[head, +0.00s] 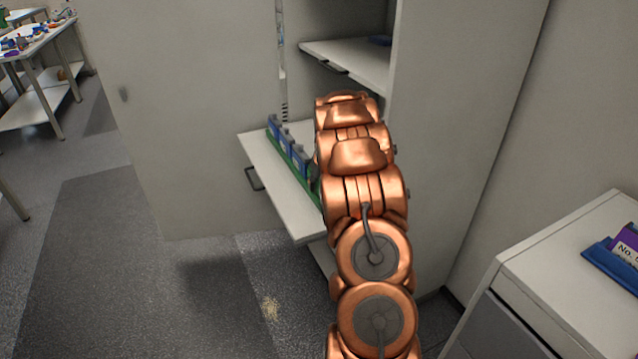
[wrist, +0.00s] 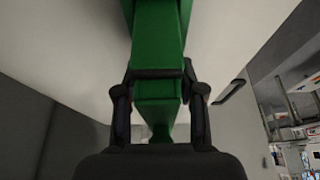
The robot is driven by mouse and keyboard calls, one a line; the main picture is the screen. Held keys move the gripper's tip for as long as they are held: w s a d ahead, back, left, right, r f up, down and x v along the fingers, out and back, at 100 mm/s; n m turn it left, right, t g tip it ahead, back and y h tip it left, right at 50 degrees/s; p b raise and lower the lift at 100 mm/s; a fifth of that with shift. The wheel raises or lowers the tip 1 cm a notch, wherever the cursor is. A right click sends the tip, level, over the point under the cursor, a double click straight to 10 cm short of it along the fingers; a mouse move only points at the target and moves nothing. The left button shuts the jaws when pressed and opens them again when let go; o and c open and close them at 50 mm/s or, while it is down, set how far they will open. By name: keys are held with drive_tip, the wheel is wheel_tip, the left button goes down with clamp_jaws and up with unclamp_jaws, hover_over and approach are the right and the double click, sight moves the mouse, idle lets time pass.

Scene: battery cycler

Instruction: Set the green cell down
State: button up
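In the wrist view, my gripper (wrist: 160,76) has its two dark fingers against both sides of a green block, which I take to be the green cell (wrist: 158,50). More green shows above and below it, and I cannot tell where the cell ends or whether it touches a surface. In the head view my copper arm hides both the gripper and the cell. A green rack (head: 300,173) with several blue uprights (head: 287,143) stands on a pulled-out white shelf (head: 265,165), just left of my arm.
A tall grey cabinet (head: 190,100) surrounds the shelf, with another shelf (head: 350,62) above it. A white-topped unit (head: 570,275) at the right carries a blue tray holding a purple item (head: 627,245). Benches stand far left.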

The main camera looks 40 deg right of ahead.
drive_tip(key=shift+o, duration=1)
drive_tip(key=shift+r, duration=0.2)
drive_tip(key=b+v, duration=0.2)
drive_tip(key=v, duration=0.9)
drive_tip(key=shift+s+a+r, duration=0.1)
drive_tip(key=shift+s+r, duration=0.05)
drive_tip(key=shift+r, duration=0.25)
